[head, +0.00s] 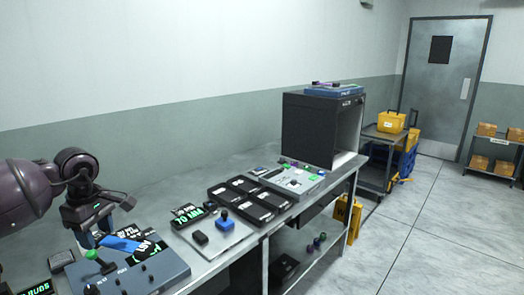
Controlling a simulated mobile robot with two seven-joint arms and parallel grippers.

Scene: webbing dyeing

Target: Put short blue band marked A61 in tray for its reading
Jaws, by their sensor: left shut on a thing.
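My left gripper (94,234) comes in from the left, pointing down over the grey-blue device (155,275) on the near part of the bench. It is shut on a short blue band (120,243), which extends to the right from the fingers, just above or against the device's top. The fingertips partly hide the band's near end, and I cannot read a marking on it. Several black trays (223,193) with white labels lie in a group on the bench to the right; their labels are too small to read. My right gripper is not in view.
A small plate with a blue block (225,223) and a display with green lettering (187,213) stand between device and trays. A control panel (293,182) and a dark open-fronted cabinet (308,129) stand farther back.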

